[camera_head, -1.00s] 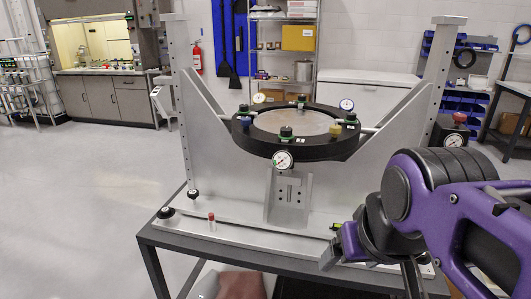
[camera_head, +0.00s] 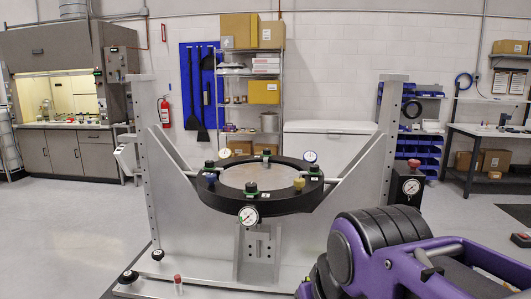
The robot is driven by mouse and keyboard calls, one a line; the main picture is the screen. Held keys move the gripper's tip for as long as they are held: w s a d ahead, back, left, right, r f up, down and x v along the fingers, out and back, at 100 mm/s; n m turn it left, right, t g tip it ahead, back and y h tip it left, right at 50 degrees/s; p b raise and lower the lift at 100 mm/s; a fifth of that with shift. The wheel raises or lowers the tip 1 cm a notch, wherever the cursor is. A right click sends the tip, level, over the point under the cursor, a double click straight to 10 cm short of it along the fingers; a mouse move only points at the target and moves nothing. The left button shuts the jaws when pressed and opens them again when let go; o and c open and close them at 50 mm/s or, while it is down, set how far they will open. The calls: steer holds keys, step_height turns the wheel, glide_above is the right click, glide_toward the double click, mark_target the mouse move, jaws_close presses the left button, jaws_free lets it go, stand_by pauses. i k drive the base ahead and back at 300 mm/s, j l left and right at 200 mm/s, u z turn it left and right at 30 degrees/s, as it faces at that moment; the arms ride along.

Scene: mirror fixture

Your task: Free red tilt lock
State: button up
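The mirror fixture stands ahead, with a round black ring (camera_head: 213,197) around a pale disc (camera_head: 255,177) between two grey uprights. A red knob (camera_head: 414,163) sits on top of a black box with a gauge (camera_head: 410,187) at the right upright. A small red-topped pin (camera_head: 178,281) stands upright on the base plate at the lower left. I cannot tell from the picture which red part is the tilt lock. My purple and black arm fills the lower right, apart from the red knob. My gripper's fingers are below the frame edge.
Several coloured knobs and dial gauges (camera_head: 248,215) sit around the ring. Black knobs (camera_head: 128,277) stand on the base plate's left end. The right upright (camera_head: 392,130) rises close behind my arm. The floor left of the fixture is clear.

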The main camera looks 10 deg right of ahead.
mark_target(414, 164)
steer(key=z, duration=1.2)
